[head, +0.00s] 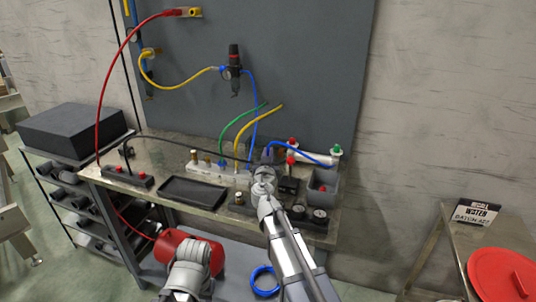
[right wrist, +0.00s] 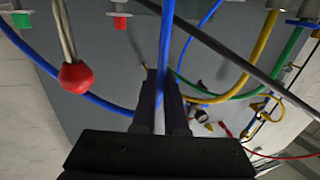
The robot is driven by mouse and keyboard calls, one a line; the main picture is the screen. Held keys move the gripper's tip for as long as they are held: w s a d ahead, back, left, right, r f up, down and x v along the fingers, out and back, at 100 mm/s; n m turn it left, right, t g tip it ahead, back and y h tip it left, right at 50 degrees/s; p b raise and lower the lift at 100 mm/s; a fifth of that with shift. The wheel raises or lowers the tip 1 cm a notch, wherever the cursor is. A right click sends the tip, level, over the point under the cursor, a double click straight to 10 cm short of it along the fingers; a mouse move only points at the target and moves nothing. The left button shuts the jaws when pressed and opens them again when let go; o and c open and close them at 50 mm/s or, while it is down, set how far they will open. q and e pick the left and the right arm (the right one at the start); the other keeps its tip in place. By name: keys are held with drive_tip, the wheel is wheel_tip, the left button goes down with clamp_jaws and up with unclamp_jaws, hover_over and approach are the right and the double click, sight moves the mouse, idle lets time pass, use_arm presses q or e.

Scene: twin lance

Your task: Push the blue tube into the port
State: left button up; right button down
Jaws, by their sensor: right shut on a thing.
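My right gripper (right wrist: 161,95) is shut on a blue tube (right wrist: 166,40), which passes between its two dark fingers and runs up out of the right wrist view. In the head view my right gripper (head: 264,180) is over the bench, beside the pale block with fittings (head: 205,169). In that view one blue tube (head: 252,95) hangs from the panel and another (head: 305,156) runs to the right; I cannot tell which one is held. The held tube's end and its port are hidden or unclear. My left arm shows at the lower left, its gripper not visible.
Green (head: 240,122) and yellow (head: 262,124) tubes and a black cable surround the right gripper. A black tray (head: 193,191) and a grey bin (head: 323,186) are on the bench (head: 112,177).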

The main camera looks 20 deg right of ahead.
drive_tip(key=shift+f+b, duration=0.8)
drive_tip(key=shift+f, duration=0.1)
drive_tip(key=shift+r, duration=0.1)
drive_tip(key=shift+r+p, duration=0.85)
drive_tip(key=shift+p, duration=0.15)
drive_tip(key=shift+f+b, duration=0.95)
drive_tip(key=shift+b, duration=0.05)
idle(0.7)
drive_tip(key=c, duration=0.9)
unclamp_jaws()
drive_tip(key=shift+r, duration=0.1)
wheel_tip(320, 180, up, 10)
drive_tip(key=p, duration=1)
